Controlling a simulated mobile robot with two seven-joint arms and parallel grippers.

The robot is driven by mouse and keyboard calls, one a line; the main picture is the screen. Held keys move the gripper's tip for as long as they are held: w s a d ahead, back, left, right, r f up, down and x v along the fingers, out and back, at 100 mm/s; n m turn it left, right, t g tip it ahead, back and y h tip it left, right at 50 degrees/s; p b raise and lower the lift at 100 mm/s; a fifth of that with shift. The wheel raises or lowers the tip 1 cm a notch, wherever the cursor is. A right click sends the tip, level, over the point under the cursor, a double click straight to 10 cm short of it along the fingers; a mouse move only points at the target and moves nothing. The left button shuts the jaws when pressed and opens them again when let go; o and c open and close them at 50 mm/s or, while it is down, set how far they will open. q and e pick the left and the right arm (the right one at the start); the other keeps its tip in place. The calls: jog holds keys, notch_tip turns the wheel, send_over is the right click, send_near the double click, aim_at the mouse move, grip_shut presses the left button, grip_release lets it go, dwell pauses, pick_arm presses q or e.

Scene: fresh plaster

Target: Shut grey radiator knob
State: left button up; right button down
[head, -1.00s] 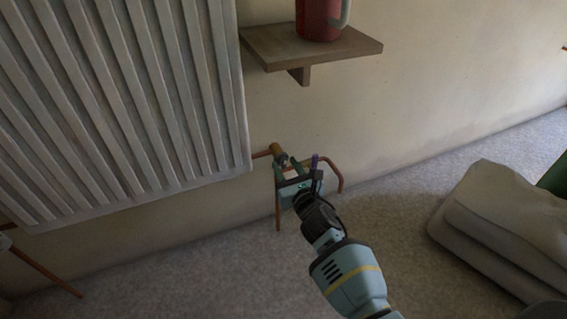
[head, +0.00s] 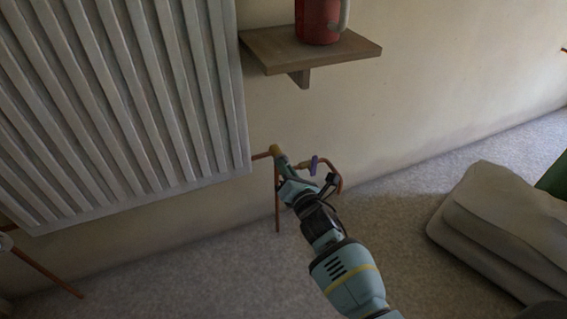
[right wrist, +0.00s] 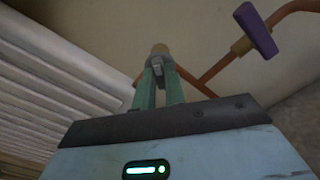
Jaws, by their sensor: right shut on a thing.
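The grey radiator knob (right wrist: 156,57) shows between my fingertips in the right wrist view, small and in front of a tan-brass valve body (right wrist: 160,48). In the head view the valve (head: 275,150) sits on a copper pipe by the radiator's lower right corner; the knob there is mostly hidden by my fingers. My right gripper (head: 282,164) is shut on the knob, with its green fingers (right wrist: 158,80) on either side of it. My left gripper is not in view.
A purple handle (head: 314,164) sits on the copper pipe (head: 334,166) just right of my fingers. The white radiator (head: 120,90) fills the left. A shelf (head: 345,47) with a red jug (head: 318,20) is above. Folded grey cloth (head: 500,225) lies on the right floor.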

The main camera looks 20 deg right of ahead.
dwell(0.3)
jog(key=m+p, duration=0.1)
jog(key=m, duration=0.7)
jog(key=shift+m, duration=1.3)
jog(key=c, duration=1.4)
grip_release()
jog(key=shift+s+p, duration=0.15)
jog(key=shift+p, duration=0.15)
